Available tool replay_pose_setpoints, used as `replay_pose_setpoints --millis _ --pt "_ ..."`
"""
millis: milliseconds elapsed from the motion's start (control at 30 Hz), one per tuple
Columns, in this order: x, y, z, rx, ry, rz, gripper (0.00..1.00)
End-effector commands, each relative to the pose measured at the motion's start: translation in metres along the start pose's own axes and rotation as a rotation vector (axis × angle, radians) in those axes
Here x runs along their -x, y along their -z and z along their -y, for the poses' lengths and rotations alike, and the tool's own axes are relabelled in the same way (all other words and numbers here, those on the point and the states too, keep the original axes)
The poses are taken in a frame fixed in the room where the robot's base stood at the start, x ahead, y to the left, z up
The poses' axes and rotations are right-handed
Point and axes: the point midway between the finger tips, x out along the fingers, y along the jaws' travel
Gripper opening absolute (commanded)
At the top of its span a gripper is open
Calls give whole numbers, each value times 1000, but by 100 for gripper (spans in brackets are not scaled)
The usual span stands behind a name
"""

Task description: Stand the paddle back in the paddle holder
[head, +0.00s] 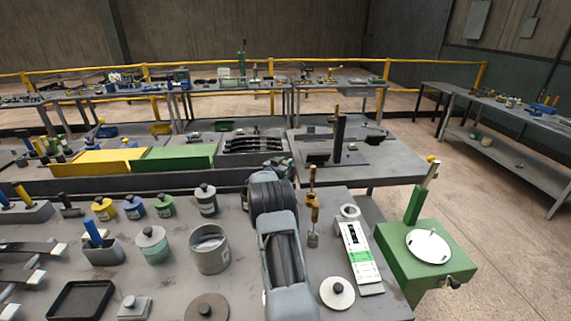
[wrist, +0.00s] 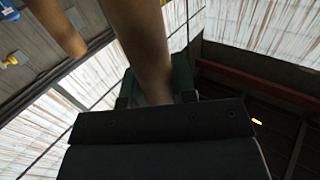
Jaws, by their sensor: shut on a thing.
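My gripper (head: 283,163) is at the far end of my arm, above the back edge of the near bench. In the wrist view its dark jaws (wrist: 180,95) are shut on a thick brown round shaft, which I take to be the paddle (wrist: 148,45). The shaft runs up out of the picture, so its far end is hidden. In the head view my arm hides much of the grip. A slim brown-and-grey upright tool (head: 313,215) shows just right of my arm; I cannot tell whether it is part of the paddle. I cannot surely pick out the paddle holder.
A grey block with a blue handle (head: 103,252), a metal pot (head: 210,252) and lidded jars stand left of my arm. A white-and-green panel (head: 360,258) and a green box with a round white plate (head: 428,246) are right. Another brown rod (wrist: 60,25) hangs beside the shaft.

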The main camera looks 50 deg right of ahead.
Motion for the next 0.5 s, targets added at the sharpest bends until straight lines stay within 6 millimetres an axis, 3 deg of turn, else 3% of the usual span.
replay_pose_setpoints --millis 433,467,500 --pt "0 -10 0 0 0 0 0" --pt "0 -9 0 0 0 -1 28" --pt "0 -8 0 0 0 -1 32"
